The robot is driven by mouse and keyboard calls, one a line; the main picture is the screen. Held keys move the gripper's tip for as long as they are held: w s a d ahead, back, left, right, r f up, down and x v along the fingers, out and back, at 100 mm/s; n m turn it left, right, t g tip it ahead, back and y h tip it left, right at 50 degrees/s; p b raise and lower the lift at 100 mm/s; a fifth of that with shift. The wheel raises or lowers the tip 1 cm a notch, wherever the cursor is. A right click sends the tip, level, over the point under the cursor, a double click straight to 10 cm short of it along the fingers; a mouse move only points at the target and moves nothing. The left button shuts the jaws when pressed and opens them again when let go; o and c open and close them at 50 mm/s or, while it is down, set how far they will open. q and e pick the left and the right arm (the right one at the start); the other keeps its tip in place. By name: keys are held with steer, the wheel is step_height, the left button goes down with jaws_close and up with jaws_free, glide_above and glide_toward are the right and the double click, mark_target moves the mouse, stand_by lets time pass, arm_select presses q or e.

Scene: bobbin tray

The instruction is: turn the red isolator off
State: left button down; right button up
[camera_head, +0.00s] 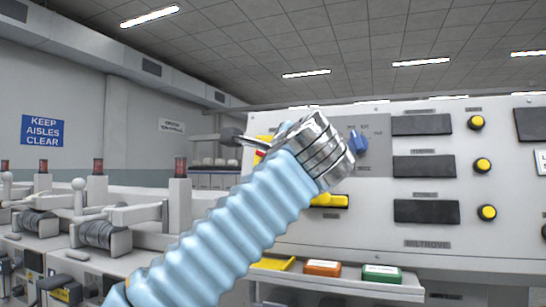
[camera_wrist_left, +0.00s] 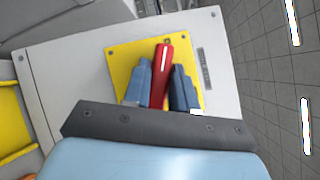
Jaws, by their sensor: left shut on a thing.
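The red isolator's handle (camera_wrist_left: 160,75) stands out from a yellow square plate (camera_wrist_left: 122,62) on a pale panel in the left wrist view. My left gripper (camera_wrist_left: 161,85) has one blue-grey finger on each side of the handle and is shut on it. The handle lies nearly lengthwise between the fingers, leaning slightly in that picture. In the head view, my left arm and metal wrist cover most of the isolator; only bits of yellow and red (camera_head: 260,154) show beside them. My right gripper is in neither view.
The panel (camera_head: 300,225) also carries a blue knob (camera_head: 358,142), a yellow handle (camera_head: 330,200), dark windows and several yellow buttons (camera_head: 483,165). Below it, a shelf holds yellow, orange (camera_head: 322,268) and green (camera_head: 382,273) bins. Winding machines (camera_head: 105,235) stand at left.

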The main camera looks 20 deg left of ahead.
arm_select(q)
steer(key=shift+n+g, duration=0.7)
steer(key=shift+n, duration=0.9)
steer(key=c, duration=1)
jaws_free()
steer(key=v, duration=1.3)
steer(key=shift+s+d+r, duration=0.2)
steer(key=shift+s+r, duration=0.05)
steer(key=shift+r, duration=0.2)
